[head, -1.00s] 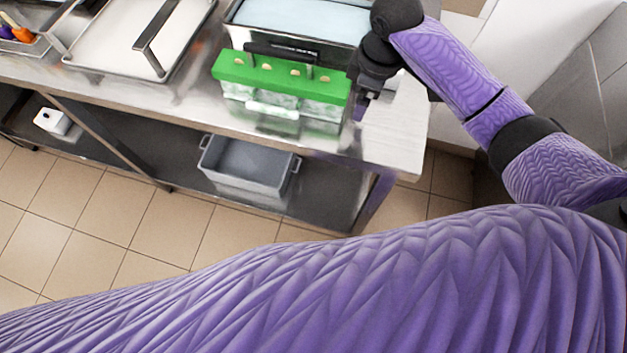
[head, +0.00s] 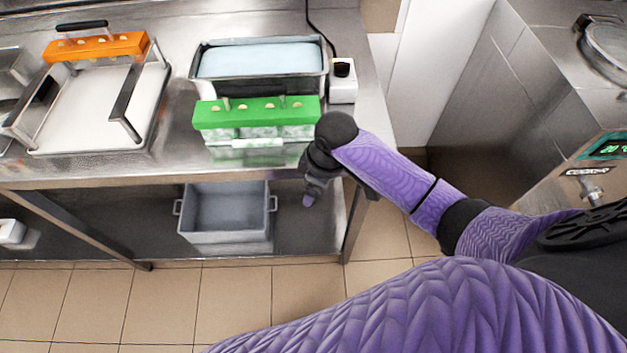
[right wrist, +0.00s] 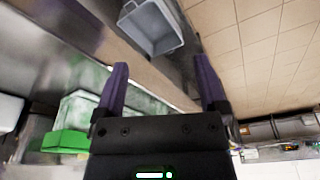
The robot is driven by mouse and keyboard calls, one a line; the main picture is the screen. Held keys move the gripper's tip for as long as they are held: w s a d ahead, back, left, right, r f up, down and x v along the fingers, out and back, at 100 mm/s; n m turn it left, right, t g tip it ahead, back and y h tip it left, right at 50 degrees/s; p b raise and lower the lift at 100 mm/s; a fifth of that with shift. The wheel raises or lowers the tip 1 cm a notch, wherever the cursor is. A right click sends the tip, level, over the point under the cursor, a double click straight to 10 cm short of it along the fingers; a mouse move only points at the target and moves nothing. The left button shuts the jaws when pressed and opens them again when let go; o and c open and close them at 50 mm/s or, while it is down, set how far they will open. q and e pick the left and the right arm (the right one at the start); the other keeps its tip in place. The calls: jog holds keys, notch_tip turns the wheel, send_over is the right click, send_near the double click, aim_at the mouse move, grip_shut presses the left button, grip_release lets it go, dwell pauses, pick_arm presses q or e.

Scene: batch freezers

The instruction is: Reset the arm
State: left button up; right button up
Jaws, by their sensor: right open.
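My right gripper (head: 311,192) hangs off the front edge of the steel table, near its right end, in the head view. In the right wrist view its two purple fingers (right wrist: 165,90) are spread apart with nothing between them. A green mold holder (head: 257,112) with pale molds under it stands on the table, left of my right wrist and apart from it. It also shows in the right wrist view (right wrist: 66,141) at lower left. My left gripper is in neither view.
The steel table (head: 180,172) has a lower shelf with a grey bin (head: 222,238). A blue-filled metal pan (head: 262,62), a white device (head: 343,80) and a tray with an orange holder (head: 95,46) stand on top. A machine with a green display (head: 605,147) is at right.

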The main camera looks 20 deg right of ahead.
jog(key=s+d+f+m+b, duration=0.1)
jog(key=s+f+m+b, duration=0.1)
jog(key=s+f, duration=0.35)
jog(key=s+d+f+m+h+b, duration=0.1)
jog(key=s+f, duration=0.1)
jog(key=f, duration=0.7)
jog(key=s+d+f+m+b, duration=0.2)
jog(key=s+f, duration=0.2)
jog(key=f, duration=0.4)
pick_arm(q)
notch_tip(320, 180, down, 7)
jog(key=b, duration=0.2)
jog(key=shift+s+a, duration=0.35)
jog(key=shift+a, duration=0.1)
pick_arm(e)
jog(key=s+f, duration=0.4)
jog(key=s, duration=0.6)
jog(key=s+f+m, duration=0.1)
jog(key=s+f, duration=0.4)
jog(key=s, duration=0.6)
jog(key=shift+s+a+f+g+h, duration=0.15)
jog(key=shift+s+a+g+h, duration=0.15)
jog(key=shift+a+g, duration=0.15)
